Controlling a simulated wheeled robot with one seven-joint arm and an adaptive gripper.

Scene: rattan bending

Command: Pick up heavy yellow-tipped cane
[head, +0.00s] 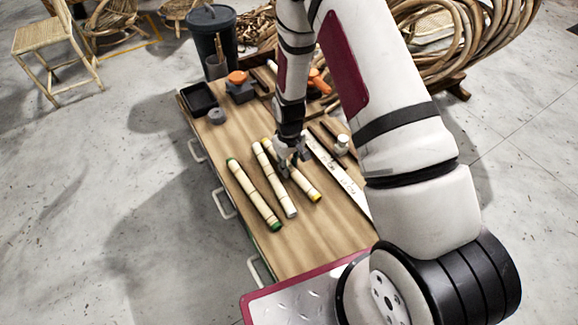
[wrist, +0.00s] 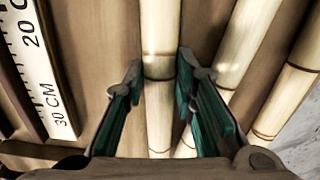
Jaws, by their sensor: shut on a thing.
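Three pale jointed canes lie side by side on the wooden bench. The yellow-tipped cane (head: 304,184) is the rightmost, and its yellow end points toward the front right. My gripper (head: 290,160) is shut on its middle part and hides some of it. In the wrist view, this cane (wrist: 160,35) runs between the two fingers of my gripper (wrist: 160,82), and its tips are out of frame. I cannot tell whether the cane touches the bench. The white-tipped cane (head: 275,181) lies just left of it, and the green-tipped cane (head: 251,190) lies farther left.
A long ruler (head: 338,177) lies right of the canes, beside a small white bottle (head: 342,145). A black tray (head: 199,99), a grey tape roll (head: 217,116) and an orange-topped tool (head: 238,84) are at the back left. The bench's (head: 318,235) front is bare.

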